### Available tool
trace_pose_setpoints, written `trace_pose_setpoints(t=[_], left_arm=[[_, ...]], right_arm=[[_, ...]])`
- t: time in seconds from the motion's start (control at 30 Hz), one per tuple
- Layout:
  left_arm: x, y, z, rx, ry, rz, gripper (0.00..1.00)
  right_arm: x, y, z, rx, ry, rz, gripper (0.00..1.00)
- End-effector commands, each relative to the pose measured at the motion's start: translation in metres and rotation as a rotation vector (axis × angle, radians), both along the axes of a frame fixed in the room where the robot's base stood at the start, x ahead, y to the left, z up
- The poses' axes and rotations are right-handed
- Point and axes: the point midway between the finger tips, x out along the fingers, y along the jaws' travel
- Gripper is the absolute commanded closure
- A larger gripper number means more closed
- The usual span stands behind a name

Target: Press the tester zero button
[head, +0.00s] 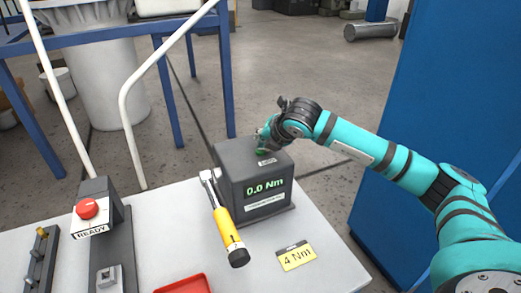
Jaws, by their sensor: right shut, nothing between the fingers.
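The torque tester (232,170) is a dark grey box on the light table, and its green display (264,187) reads 0.0 Nm. A small green spot (261,151), which looks like the zero button, shows on its top behind a small white label (267,161). My right gripper (260,145) is shut and empty, with its tips down at the green spot. I cannot tell whether they touch it, as the fingers partly cover it. My left gripper is not in view.
A yellow-handled torque wrench (228,228) leans at the tester's left front. A 4 Nm card (296,256), a red tray (184,285) and a red button box marked READY (88,210) are on the table (168,225). A blue cabinet (440,110) stands right.

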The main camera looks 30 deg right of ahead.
Motion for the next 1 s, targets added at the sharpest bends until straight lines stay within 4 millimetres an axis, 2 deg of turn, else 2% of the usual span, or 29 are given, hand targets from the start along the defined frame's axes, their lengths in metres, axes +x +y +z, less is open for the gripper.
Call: trace_pose_setpoints(t=[0.37,0.73,1.0], left_arm=[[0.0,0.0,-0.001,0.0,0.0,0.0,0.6],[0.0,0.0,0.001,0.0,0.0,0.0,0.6],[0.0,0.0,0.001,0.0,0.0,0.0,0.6]], right_arm=[[0.0,0.001,-0.002,0.0,0.003,0.002,1.0],[0.0,0.001,0.014,0.0,0.001,0.002,1.0],[0.0,0.0,0.016,0.0,0.001,0.001,1.0]])
